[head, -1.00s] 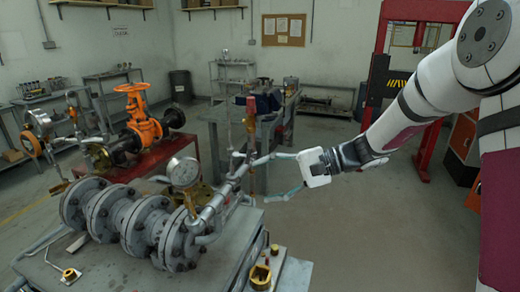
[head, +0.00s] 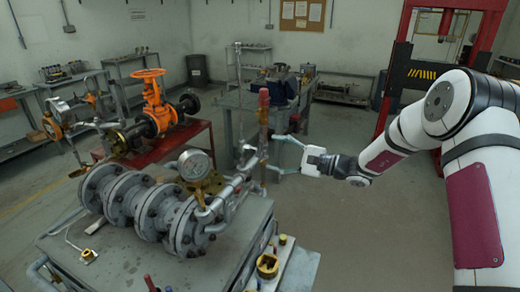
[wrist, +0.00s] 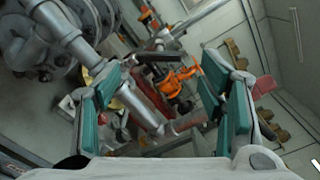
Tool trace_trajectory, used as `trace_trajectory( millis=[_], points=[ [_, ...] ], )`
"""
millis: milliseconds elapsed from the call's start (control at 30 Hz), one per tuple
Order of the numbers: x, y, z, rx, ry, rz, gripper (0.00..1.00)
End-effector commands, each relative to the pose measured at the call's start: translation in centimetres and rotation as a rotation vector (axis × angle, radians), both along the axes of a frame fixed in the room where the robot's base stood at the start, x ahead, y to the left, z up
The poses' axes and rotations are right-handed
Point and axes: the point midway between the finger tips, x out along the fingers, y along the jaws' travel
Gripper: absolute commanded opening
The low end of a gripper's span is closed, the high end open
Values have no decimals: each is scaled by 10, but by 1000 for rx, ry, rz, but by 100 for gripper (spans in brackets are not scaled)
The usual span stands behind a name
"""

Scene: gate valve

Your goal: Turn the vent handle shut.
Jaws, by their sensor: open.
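A thin upright lever with a red grip (head: 264,101), which looks like the vent handle, stands at the right end of the grey pipework. In the wrist view, a dull red bar (wrist: 188,125) that appears to be the same grip shows between my fingers, towards the right one. My gripper (head: 277,155) is open, its teal finger pads spread just right of the lever's lower part in the head view. In the wrist view my gripper (wrist: 160,88) has a finger on each side with pipework between them. I cannot tell whether either finger touches the lever.
A flanged grey valve body (head: 150,207) and a pressure gauge (head: 194,165) sit on the metal bench (head: 120,262) at left. An orange handwheel valve (head: 154,105) stands behind on a red stand. Open floor (head: 360,230) lies to the right.

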Motion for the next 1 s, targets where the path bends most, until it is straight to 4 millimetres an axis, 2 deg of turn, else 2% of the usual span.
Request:
trace_trajectory(
  millis=[100, 300, 467, 733, 767, 967, 1000],
  points=[
    [7, 23, 0, -1, -1, 3, 63],
    [16, 46, 0, -2, 1, 1, 63],
    [19, 55, 0, -1, 0, 1, 63],
    [20, 56, 0, -1, 0, 1, 63],
    [20, 55, 0, -1, 0, 1, 61],
    [20, 55, 0, -2, 1, 1, 16],
    [20, 55, 0, -2, 1, 1, 14]
  ],
)
